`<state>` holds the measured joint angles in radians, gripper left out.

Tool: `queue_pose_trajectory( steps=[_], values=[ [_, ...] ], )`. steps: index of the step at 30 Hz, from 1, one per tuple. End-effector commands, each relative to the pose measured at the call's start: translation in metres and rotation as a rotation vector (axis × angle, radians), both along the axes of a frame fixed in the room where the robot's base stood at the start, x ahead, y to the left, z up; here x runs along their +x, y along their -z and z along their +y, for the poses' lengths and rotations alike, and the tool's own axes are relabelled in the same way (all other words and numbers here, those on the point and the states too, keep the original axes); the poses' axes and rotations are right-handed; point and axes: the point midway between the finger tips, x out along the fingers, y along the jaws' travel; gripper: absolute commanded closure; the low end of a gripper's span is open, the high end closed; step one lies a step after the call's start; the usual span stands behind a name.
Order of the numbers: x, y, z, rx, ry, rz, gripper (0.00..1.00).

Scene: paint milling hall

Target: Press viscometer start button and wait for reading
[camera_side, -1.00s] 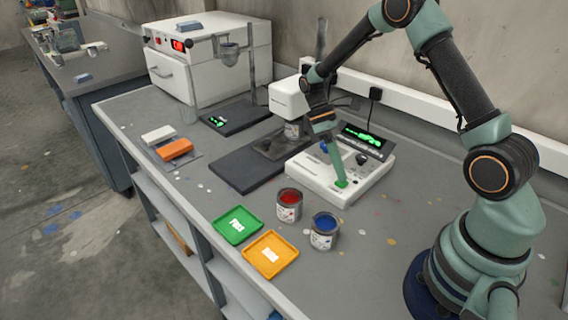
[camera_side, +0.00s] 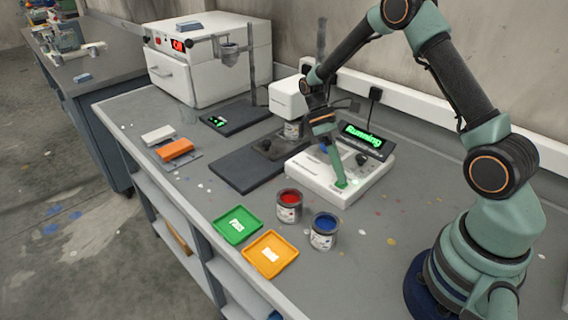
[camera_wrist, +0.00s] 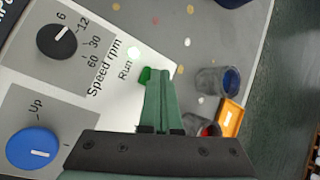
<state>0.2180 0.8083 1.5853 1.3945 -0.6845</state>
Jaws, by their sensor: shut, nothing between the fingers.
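The viscometer (camera_side: 317,176) is a white unit with a tilted dark display (camera_side: 366,136) that reads "Running" in green. Its white head (camera_side: 289,97) is above a can (camera_side: 293,130). My gripper (camera_side: 341,180) is shut and empty, its fingertips pointing down at the green start button (camera_wrist: 145,75) on the front panel. In the wrist view the button, beside the word "Run", is partly hidden by my fingers (camera_wrist: 158,73); they look at or on it. A lit spot (camera_wrist: 133,52) glows near "Run". A black speed knob (camera_wrist: 57,42) and a blue knob (camera_wrist: 33,149) marked "Up" are also there.
A red paint can (camera_side: 289,206) and a blue one (camera_side: 324,232) stand in front of the viscometer. A green tray (camera_side: 237,224) and an orange tray (camera_side: 271,254) lie near the bench edge. A white oven (camera_side: 212,62) stands at the back left.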

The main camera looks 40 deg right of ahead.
Motion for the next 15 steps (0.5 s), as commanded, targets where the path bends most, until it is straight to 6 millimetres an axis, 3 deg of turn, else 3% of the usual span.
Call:
queue_pose_trajectory(
  steps=[15],
  values=[
    [0.0,-0.016,0.0,0.0,0.0,0.0,1.0]
  ],
)
